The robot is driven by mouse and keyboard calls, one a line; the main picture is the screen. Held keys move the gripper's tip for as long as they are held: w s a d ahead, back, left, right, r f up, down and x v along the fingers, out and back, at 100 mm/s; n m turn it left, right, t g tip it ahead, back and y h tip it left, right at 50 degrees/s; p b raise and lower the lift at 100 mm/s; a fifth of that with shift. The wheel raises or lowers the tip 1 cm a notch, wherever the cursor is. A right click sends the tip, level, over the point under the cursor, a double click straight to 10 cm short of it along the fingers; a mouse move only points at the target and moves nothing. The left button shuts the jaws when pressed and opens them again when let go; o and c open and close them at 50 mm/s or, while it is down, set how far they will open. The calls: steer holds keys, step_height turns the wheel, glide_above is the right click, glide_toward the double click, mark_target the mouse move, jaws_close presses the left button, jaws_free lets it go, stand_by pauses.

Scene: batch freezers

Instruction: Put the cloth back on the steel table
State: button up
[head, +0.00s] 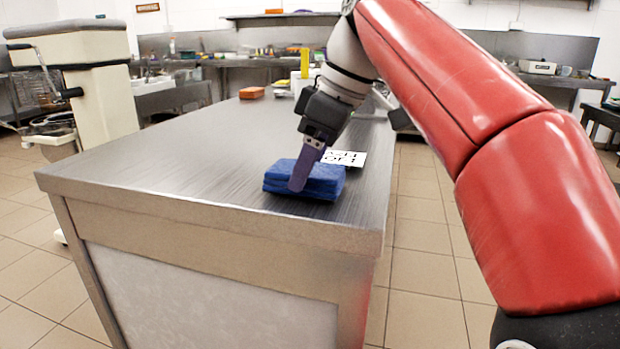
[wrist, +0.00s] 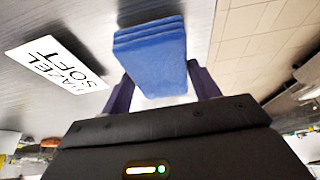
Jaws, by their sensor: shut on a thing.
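The blue folded cloth (head: 325,182) is at the near right part of the steel table (head: 170,160), close to its front edge. My gripper (head: 302,178) reaches down from above and is shut on the cloth. In the wrist view the cloth (wrist: 150,50) sits between the two purple fingers (wrist: 160,95), with its layered edge showing. The cloth looks to be at the tabletop; I cannot tell whether it rests fully on it.
A white card reading "HAZEL SOFT" (wrist: 56,64) lies beside the cloth; it also shows in the head view (head: 352,158). An orange block (head: 252,92) and other items stand at the table's far end. The table's left and middle are clear. A cream machine (head: 100,95) stands left.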

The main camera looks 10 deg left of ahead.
steer(key=shift+f, duration=0.4)
steer(key=o, duration=0.9)
steer(key=shift+f, duration=0.15)
steer(key=shift+f+b, duration=0.25)
steer(key=shift+b, duration=0.3)
steer(key=p+v, duration=0.3)
steer(key=v, duration=0.5)
steer(key=shift+r+p, duration=0.1)
steer(key=shift+p, duration=0.3)
